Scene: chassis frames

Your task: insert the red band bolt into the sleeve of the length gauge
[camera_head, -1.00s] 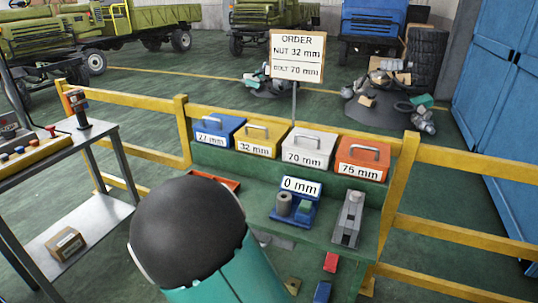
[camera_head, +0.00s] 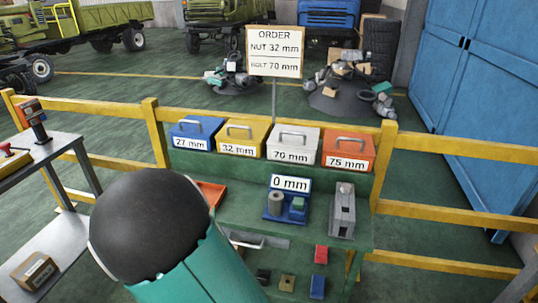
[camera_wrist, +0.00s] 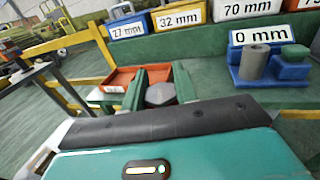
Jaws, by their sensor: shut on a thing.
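In the wrist view, my gripper (camera_wrist: 160,88) has its green fingers shut on a grey hex-headed bolt (camera_wrist: 161,95). Only its head shows; no red band is visible. The length gauge (camera_head: 287,212) is a blue stand with a "0 mm" display, a grey upright sleeve (camera_head: 275,204) and a green block. The gauge's sleeve shows in the wrist view (camera_wrist: 254,62), to the right of my gripper and apart from it. In the head view, my arm hides the gripper.
An orange tray (camera_head: 212,193) lies left of the gauge. A grey block fixture (camera_head: 343,212) stands to its right. Blue (camera_head: 194,134), yellow (camera_head: 240,138), white (camera_head: 292,145) and orange (camera_head: 347,150) lidded boxes line the back. An order sign (camera_head: 274,52) reads nut 32 mm, bolt 70 mm.

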